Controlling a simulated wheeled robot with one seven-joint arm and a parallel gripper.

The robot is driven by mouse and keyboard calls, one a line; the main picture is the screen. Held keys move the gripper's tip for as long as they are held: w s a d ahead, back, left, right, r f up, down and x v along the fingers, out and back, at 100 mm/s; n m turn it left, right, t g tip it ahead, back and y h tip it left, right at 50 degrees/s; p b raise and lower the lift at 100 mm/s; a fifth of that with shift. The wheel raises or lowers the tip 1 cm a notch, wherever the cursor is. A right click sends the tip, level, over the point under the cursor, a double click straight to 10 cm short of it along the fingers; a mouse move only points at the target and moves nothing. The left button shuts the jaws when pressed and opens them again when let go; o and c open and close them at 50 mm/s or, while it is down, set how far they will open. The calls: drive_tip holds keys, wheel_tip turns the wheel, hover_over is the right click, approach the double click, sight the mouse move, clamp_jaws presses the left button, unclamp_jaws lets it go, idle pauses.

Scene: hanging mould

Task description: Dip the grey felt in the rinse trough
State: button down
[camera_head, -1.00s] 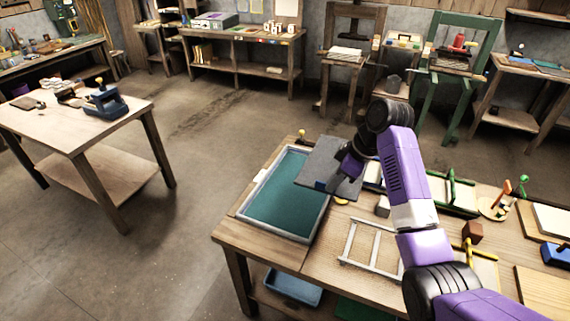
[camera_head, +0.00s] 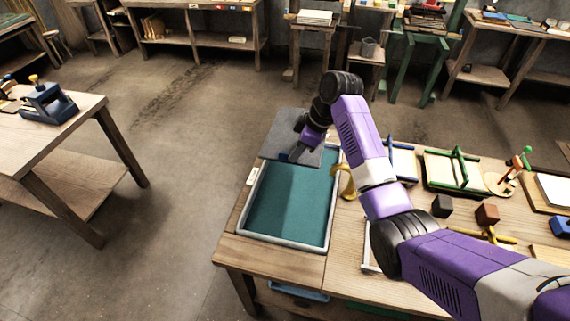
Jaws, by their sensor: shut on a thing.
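The grey felt (camera_head: 283,131) is a flat dark grey sheet held out over the far end of the rinse trough. My gripper (camera_head: 292,155) is shut on the felt near its front edge; the fingertips are small in this view. The rinse trough (camera_head: 247,229) is a shallow pale-rimmed tray with teal liquid, at the left end of the workbench. The felt covers the trough's far rim from this view. Its exact height over the liquid is hard to tell.
The workbench (camera_head: 285,257) carries a yellow curved thing (camera_head: 346,183) right beside the trough, a dark block (camera_head: 442,206), a brown block (camera_head: 487,214) and a green-handled frame (camera_head: 458,170). Another table (camera_head: 60,135) stands at left, with open floor between.

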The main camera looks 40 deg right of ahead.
drive_tip(key=f+b, duration=0.3)
drive_tip(key=f, duration=0.5)
drive_tip(key=f+b, duration=0.4)
drive_tip(key=f, duration=0.4)
drive_tip(key=w+f+b, duration=0.1)
drive_tip(key=f+b, duration=0.3)
drive_tip(key=f, duration=0.4)
drive_tip(key=shift+f, duration=0.25)
drive_tip(key=shift+s, duration=0.1)
drive_tip(key=shift+b, duration=0.3)
drive_tip(key=shift+w+d+f+b, duration=0.15)
drive_tip(key=shift+w+d+b, duration=0.25)
drive_tip(key=shift+b, duration=0.1)
drive_tip(key=shift+w+d+b, duration=0.55)
drive_tip(key=shift+d+b, duration=0.2)
drive_tip(key=shift+b, duration=0.15)
drive_tip(key=shift+r, duration=0.2)
